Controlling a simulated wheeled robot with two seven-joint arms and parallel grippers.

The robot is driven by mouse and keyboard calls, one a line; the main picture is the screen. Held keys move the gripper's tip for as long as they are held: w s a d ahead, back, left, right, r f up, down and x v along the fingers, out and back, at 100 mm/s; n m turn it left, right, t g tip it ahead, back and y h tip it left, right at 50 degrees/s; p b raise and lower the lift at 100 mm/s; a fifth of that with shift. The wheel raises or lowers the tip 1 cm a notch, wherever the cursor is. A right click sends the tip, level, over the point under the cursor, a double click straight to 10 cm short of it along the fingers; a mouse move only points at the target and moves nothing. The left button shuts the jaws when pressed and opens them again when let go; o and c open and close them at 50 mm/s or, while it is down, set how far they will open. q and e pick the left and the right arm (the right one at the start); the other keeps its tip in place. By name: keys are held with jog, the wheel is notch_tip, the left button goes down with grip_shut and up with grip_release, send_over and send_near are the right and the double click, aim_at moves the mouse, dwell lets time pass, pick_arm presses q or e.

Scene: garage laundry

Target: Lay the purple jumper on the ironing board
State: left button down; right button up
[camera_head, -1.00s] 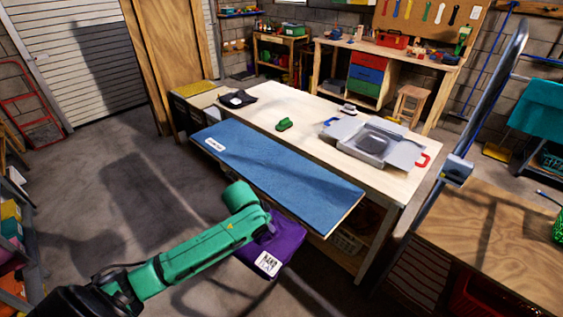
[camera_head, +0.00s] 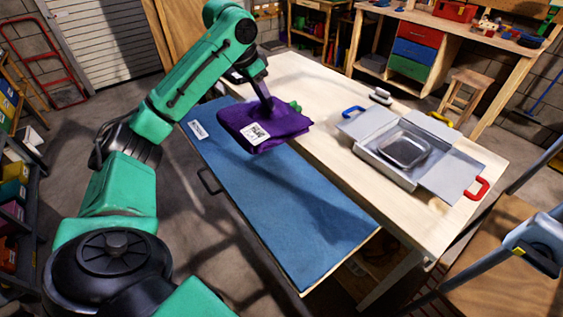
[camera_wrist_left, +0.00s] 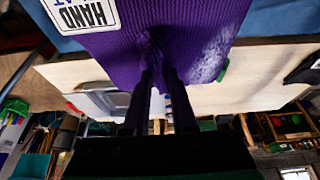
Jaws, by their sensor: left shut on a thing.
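The purple jumper (camera_head: 288,124) is a folded, flat bundle with a white label. It hangs in the air over the far left part of the blue ironing board (camera_head: 290,215), and a shadow falls on the board below it. My left gripper (camera_head: 268,104) is shut on the jumper's upper side. In the left wrist view, both fingers (camera_wrist_left: 160,82) press into the purple knit (camera_wrist_left: 205,35), with the white label (camera_wrist_left: 84,12) at upper left. The board's top is bare except for a small white tag at its far left end. My right gripper is not in view.
A pale wooden table (camera_head: 330,115) runs along the board's far side. On it a grey open case (camera_head: 385,172) with blue and red handles stands at right. A green object (camera_head: 296,106) shows partly behind the jumper. A plywood surface and grey metal frame stand at lower right.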

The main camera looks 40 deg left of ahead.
pick_arm(q)
jog(key=f, duration=0.6)
jog(key=s+f, duration=0.1)
jog(key=f, duration=0.5)
jog(key=s+f+p, duration=0.1)
jog(key=f, duration=0.4)
jog(key=shift+s+f, duration=0.1)
jog(key=shift+f, duration=0.65)
jog(key=c, duration=0.8)
grip_release()
jog(key=shift+c, duration=0.2)
jog(key=shift+o, duration=0.6)
jog(key=shift+d, duration=0.1)
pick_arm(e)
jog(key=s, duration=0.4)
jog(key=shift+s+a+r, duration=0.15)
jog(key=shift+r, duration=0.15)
